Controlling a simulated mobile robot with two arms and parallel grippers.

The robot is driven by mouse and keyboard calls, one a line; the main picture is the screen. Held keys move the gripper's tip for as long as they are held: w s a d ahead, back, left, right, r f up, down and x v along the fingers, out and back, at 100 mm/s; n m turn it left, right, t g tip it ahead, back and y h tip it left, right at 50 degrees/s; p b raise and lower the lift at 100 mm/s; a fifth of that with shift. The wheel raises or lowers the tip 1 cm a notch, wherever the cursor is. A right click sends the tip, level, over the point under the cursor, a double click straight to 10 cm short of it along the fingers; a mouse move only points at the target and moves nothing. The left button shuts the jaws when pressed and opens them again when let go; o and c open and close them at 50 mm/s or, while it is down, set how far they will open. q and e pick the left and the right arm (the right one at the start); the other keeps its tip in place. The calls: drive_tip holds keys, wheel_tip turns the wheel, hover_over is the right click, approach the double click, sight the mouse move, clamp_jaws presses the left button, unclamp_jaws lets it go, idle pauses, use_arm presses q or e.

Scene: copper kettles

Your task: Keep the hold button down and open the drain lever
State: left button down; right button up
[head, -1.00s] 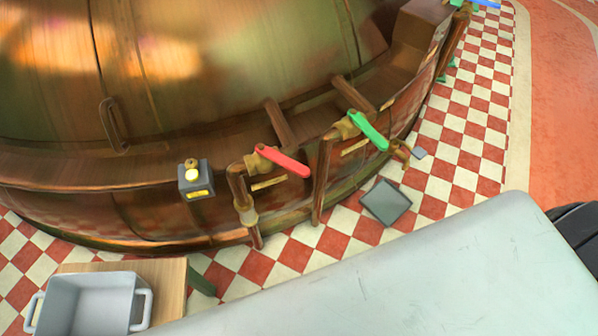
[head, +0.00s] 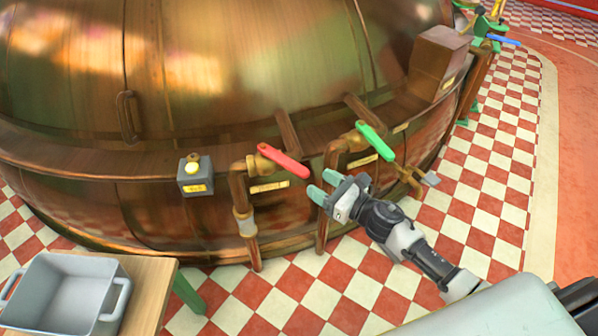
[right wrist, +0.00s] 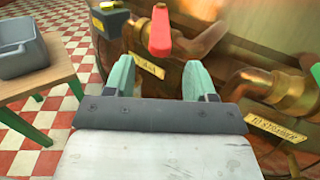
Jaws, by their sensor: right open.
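The label under each is too small to read in the head view, so I cannot tell which is the drain lever. My right gripper (head: 324,186) is open and empty, below and right of the red lever, apart from it. In the right wrist view, the red lever (right wrist: 160,32) stands beyond the fingers, and the button box (right wrist: 112,22) lies to the left. My left gripper is out of view.
A grey pot (head: 68,294) stands on a wooden table (head: 150,292) at the lower left. Copper pipes (head: 241,200) run down from the valves. A blue lever (head: 502,39) is at the far right. The checkered floor (head: 310,285) before the kettle is clear.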

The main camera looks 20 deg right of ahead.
sight(298, 168)
drive_tip(key=x, duration=0.7)
drive_tip(key=shift+w+a, duration=0.15)
drive_tip(key=shift+w, duration=0.05)
drive_tip(key=shift+c, duration=0.4)
clamp_jaws()
